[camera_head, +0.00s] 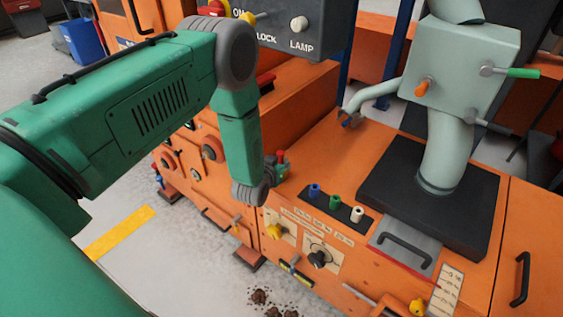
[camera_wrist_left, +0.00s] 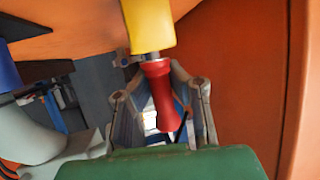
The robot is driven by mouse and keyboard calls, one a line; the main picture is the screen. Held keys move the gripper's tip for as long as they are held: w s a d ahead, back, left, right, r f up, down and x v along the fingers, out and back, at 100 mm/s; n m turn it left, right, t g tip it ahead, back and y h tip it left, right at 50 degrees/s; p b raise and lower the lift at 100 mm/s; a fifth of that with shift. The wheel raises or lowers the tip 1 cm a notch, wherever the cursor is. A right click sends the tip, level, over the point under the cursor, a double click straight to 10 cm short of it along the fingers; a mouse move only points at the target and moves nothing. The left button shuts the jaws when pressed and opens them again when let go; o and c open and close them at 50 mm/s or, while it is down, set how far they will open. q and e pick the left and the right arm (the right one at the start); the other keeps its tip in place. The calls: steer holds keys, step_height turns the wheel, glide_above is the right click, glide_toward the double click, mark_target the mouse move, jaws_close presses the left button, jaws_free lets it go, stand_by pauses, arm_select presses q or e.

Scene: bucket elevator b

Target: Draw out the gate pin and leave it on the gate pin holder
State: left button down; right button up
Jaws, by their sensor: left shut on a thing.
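My left gripper (camera_head: 278,168) comes down over the orange machine's top. In the left wrist view its fingers (camera_wrist_left: 158,92) stand on both sides of a flared red grip (camera_wrist_left: 157,85) and are shut on it. A yellow cylinder (camera_wrist_left: 150,25) adjoins the grip's upper end. In the head view a bit of red (camera_head: 281,155) shows beside my gripper.
A pale green housing (camera_head: 465,55) with a green-handled rod (camera_head: 515,72) and an orange knob (camera_head: 423,88) rises at the right. A lamp box (camera_head: 300,28) stands behind my arm. Knobs and levers stick out of the front panel. A black handle (camera_head: 405,249) lies near the strip.

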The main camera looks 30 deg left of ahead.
arm_select(q)
steer(key=shift+f, duration=0.35)
steer(key=c, duration=1.6)
jaws_free()
steer(key=shift+o, duration=0.2)
steer(key=shift+s, duration=0.1)
steer(key=v, duration=1.1)
steer(key=shift+s+r, duration=0.15)
steer(key=shift+s, duration=0.2)
